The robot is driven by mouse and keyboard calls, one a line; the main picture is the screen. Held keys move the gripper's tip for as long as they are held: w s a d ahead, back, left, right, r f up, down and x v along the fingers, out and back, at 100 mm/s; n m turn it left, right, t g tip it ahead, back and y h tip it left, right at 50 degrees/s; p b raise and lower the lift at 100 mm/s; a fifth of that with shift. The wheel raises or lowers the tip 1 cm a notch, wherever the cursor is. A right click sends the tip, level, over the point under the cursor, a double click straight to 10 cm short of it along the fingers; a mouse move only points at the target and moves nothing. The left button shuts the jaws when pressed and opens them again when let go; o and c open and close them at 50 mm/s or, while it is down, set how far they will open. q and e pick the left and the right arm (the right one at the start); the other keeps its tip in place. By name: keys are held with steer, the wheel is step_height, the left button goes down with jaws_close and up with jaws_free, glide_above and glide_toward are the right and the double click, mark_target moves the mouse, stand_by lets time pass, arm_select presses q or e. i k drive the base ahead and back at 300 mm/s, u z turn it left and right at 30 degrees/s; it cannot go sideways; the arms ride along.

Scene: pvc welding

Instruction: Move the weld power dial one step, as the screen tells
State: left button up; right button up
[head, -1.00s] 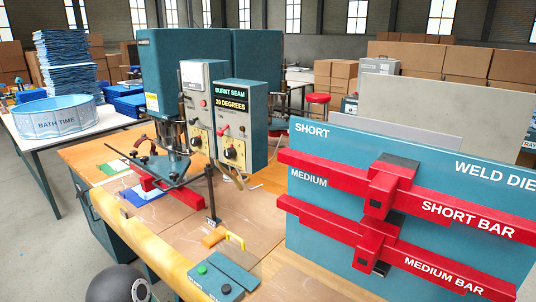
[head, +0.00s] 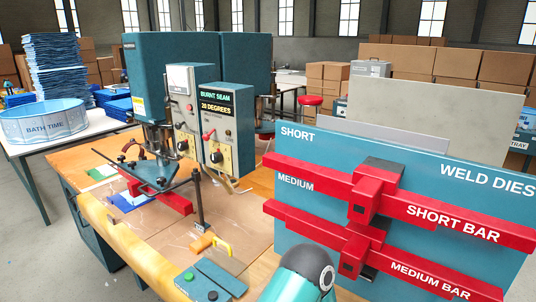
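The welding machine (head: 158,62) stands on the wooden bench at left of centre, with two control boxes on its front. The right box (head: 236,128) has a dark screen (head: 215,101) reading "BURNT SEAM" and, as far as I can read it, "20 DEGREES". Below the screen are a red-tipped lever (head: 208,135) and a dark dial (head: 216,157) on a pale plate. The left box has a meter (head: 180,80) and another dark dial (head: 182,146). The dial markings are too small to read. Neither gripper is in view; a rounded link of my arm shows at bottom centre.
The weld dies board (head: 300,222) with a red short bar (head: 440,219) and medium bar (head: 410,268) fills the right. A two-button box (head: 212,280) and yellow handle (head: 222,243) lie in front. A blue pool (head: 45,122) stands on the left table.

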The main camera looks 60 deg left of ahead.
mark_target(216, 156)
steer(key=z, duration=0.05)
steer(key=i, duration=0.1)
steer(key=z, duration=0.75)
steer(key=k, duration=2.15)
steer(key=u, duration=1.5)
steer(key=i, duration=1)
